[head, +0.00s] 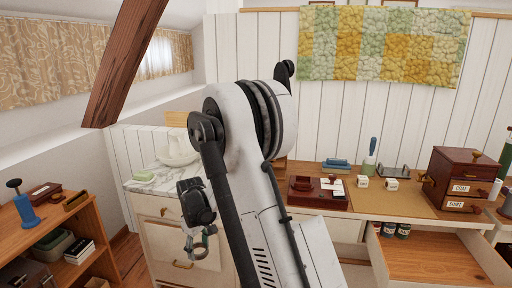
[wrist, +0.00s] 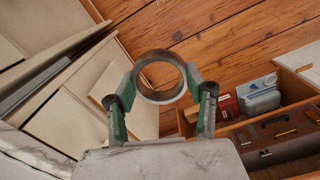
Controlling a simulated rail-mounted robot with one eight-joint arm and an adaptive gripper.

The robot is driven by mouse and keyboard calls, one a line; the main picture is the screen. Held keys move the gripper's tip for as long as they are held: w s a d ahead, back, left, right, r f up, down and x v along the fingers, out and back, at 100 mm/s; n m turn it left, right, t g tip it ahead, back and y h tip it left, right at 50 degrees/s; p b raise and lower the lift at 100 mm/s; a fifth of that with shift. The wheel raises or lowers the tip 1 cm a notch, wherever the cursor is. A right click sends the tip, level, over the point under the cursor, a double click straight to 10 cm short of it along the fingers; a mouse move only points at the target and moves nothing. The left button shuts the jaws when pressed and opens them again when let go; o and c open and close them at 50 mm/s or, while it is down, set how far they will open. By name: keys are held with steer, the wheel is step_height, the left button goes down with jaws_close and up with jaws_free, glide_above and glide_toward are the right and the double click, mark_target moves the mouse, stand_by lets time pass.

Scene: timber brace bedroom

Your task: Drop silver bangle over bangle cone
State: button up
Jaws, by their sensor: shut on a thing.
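The silver bangle (wrist: 160,98) is a wide, dull metal ring in the wrist view. My gripper (wrist: 158,100) is shut on it, with a green-padded finger on each side. The ring's opening faces the wrist camera and the floor shows through it. In the head view my gripper (head: 200,242) hangs in front of the pale cabinet at lower left, and the bangle is too small there to make out clearly. I cannot identify the bangle cone with certainty in either view.
A wooden shelf unit (head: 93,238) stands at left, with a blue black-knobbed item (head: 25,210) on top. The desk at right has an open drawer (head: 430,260). A timber brace (head: 125,60) slopes at upper left.

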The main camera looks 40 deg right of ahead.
steer(key=w+d+r+n+p, duration=0.3)
steer(key=w+d+r+p, duration=0.2)
steer(key=d+r, duration=0.4)
steer(key=w+d+r+n+p, duration=0.45)
steer(key=d+r, duration=0.25)
steer(key=d, duration=0.4)
steer(key=d+r+n+p, duration=0.1)
steer(key=d+r+p, duration=0.1)
steer(key=d+r, duration=0.2)
steer(key=d+r+n+p, duration=0.2)
steer(key=d+r+p, duration=0.1)
steer(key=d, duration=0.4)
steer(key=d+r+n+p, duration=0.2)
steer(key=d+r, duration=0.3)
steer(key=d, duration=0.1)
steer(key=shift+d+r, duration=0.1)
steer(key=shift+d, duration=0.15)
steer(key=shift+f+b, duration=0.6)
steer(key=shift+f, duration=1.95)
steer(key=shift+f+b, duration=1.15)
steer(key=shift+f, duration=0.35)
steer(key=o, duration=1.2)
steer(key=shift+o, duration=0.2)
step_height(320, 180, up, 12)
